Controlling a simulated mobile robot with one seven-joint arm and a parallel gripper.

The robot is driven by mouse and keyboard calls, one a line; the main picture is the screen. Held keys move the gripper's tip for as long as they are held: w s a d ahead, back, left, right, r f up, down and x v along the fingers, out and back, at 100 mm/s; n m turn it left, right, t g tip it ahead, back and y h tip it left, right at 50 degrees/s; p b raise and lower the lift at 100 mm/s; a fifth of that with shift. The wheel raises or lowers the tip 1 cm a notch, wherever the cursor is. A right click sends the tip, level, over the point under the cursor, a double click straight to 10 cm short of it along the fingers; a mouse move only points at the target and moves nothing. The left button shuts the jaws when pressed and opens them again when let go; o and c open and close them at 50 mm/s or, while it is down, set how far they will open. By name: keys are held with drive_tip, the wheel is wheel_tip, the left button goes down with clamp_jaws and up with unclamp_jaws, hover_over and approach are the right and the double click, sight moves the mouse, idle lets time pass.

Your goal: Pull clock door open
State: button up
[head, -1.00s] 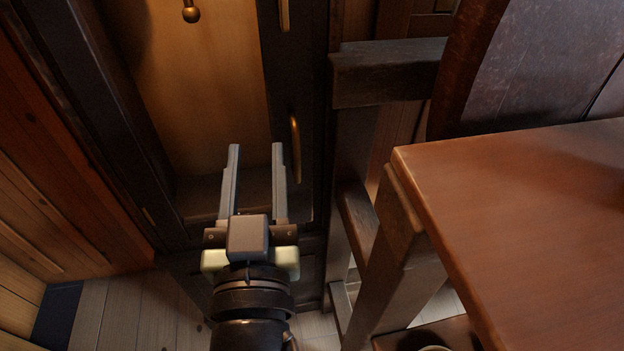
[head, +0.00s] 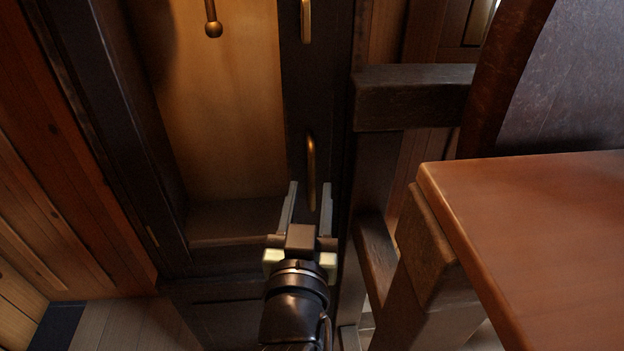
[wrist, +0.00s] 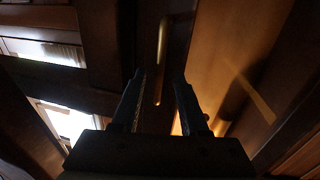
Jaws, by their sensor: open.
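The clock has a dark wooden case (head: 115,110) with a lit tan interior, where a brass pendulum rod and ball (head: 212,28) hang. Its door shows a dark right-hand stile (head: 292,100) carrying a vertical brass handle (head: 311,160). My gripper (head: 310,190) is open, its two fingers pointing at the stile. In the head view the lower end of the handle falls between the fingers. In the wrist view the handle (wrist: 162,45) stands beyond the gap between the fingertips (wrist: 160,75). I cannot tell the remaining depth; no contact shows.
A second brass pull (head: 306,20) sits higher on the stile. A brown table (head: 530,220) with a thick leg and a dark wooden chair (head: 415,97) stand close on the right. Wooden panelling (head: 50,160) is on the left.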

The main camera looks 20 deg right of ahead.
sight(311, 184)
drive_tip(key=shift+x, duration=1.9)
clamp_jaws()
